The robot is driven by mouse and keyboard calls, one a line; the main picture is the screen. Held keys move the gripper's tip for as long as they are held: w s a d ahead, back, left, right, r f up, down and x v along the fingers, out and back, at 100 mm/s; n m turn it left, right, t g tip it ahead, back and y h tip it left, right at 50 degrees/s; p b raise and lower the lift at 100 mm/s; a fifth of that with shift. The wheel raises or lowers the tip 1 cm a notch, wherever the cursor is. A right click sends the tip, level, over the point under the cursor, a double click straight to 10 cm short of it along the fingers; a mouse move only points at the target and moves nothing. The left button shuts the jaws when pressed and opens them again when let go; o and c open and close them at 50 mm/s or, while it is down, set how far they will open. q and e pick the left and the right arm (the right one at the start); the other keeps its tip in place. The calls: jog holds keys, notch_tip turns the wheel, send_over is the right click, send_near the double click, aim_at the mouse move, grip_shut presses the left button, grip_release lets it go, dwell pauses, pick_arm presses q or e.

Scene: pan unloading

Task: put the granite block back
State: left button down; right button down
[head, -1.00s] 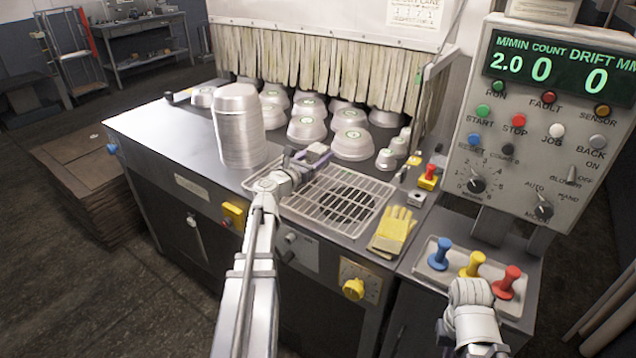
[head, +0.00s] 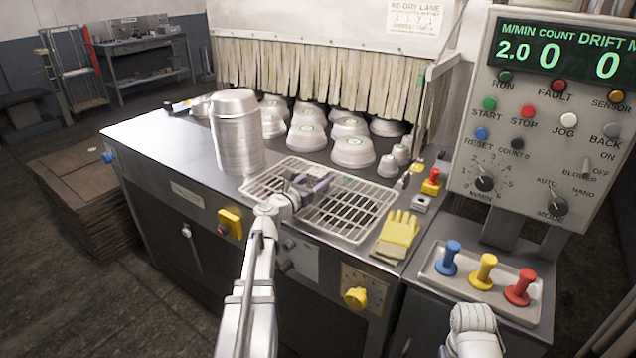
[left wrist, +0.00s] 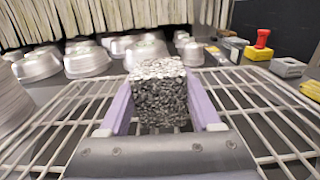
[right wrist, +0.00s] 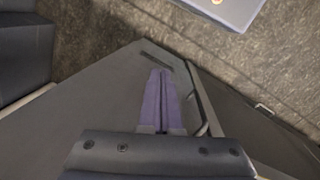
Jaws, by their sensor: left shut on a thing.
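My left gripper (head: 312,185) is over the left part of the wire rack (head: 353,233) on the steel machine top. In the left wrist view it is shut on the granite block (left wrist: 158,92), a speckled grey-black cube held between two purple fingers. I cannot tell whether the block touches the rack's wires. In the head view the gripper mostly hides the block. My right gripper (right wrist: 160,102) is shut and empty in the right wrist view, its purple fingers together. In the head view its fingers are out of sight.
A tall stack of metal pans (head: 237,135) stands left of the rack. Several upturned pans (head: 352,152) sit behind it, before the strip curtain (head: 310,72). A yellow glove (head: 397,235), a red button box (head: 432,182) and a tray of coloured knobs (head: 505,302) are right.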

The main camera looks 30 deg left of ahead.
pick_arm(q)
jog(key=shift+f, duration=0.1)
jog(key=shift+c, duration=0.4)
grip_release()
jog(key=shift+s+r, duration=0.1)
jog(key=shift+r, duration=0.15)
jog(key=s, duration=1.1)
jog(key=shift+s+a+f, duration=0.1)
jog(key=shift+s+a, duration=0.05)
jog(key=shift+a, duration=0.25)
jog(key=shift+s, duration=0.25)
jog(key=shift+o, duration=0.3)
